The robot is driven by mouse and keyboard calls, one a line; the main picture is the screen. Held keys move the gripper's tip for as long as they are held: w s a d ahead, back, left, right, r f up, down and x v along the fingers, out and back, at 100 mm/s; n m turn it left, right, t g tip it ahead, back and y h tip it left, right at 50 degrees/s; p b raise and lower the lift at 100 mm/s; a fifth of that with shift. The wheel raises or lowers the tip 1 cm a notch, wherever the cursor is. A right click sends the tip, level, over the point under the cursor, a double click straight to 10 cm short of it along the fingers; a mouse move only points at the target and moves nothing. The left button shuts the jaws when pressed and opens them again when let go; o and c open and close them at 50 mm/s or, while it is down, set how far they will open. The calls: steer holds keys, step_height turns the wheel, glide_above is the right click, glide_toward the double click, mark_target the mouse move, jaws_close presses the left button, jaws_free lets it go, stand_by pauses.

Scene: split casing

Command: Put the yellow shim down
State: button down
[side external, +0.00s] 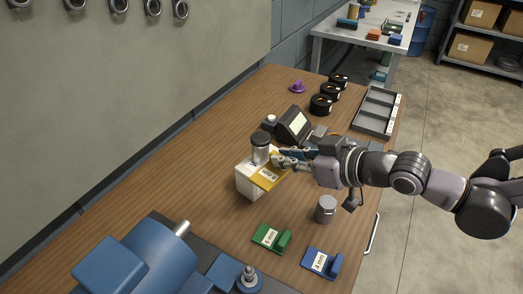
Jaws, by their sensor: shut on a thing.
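The yellow shim (267,177) is a flat plate with a white label, in the middle of the side external view. It is at the top of a white block (249,187); I cannot tell whether it rests on the block or is held just above it. My gripper (281,161) is shut on the shim from the right. The fingers partly hide the shim's far end. A grey cylinder with a dark top (261,148) stands right behind the shim, close to my fingers.
A green shim (270,238) and a blue shim (320,263) lie at the front right. A grey metal cylinder (326,208) stands below my wrist. A dark display device (294,126) and black spools (321,104) are behind. Blue machinery (150,257) fills the front left. The wooden table (190,165) is clear at left.

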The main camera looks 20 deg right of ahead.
step_height(320, 180, up, 4)
steer(key=shift+f, duration=0.25)
steer(key=w+a+m+t+h, duration=0.1)
steer(key=w+a, duration=0.3)
steer(key=a, duration=0.4)
steer(key=w+a+m+h, duration=0.1)
steer(key=w+a, duration=0.4)
steer(key=a, duration=0.4)
steer(key=f, duration=1.5)
steer(key=shift+s+d+f, duration=0.25)
steer(key=shift+d+f, duration=0.05)
steer(key=shift+f, duration=0.05)
steer(key=shift+f, duration=0.15)
steer(key=c, duration=1.3)
jaws_free()
steer(key=shift+c, duration=0.2)
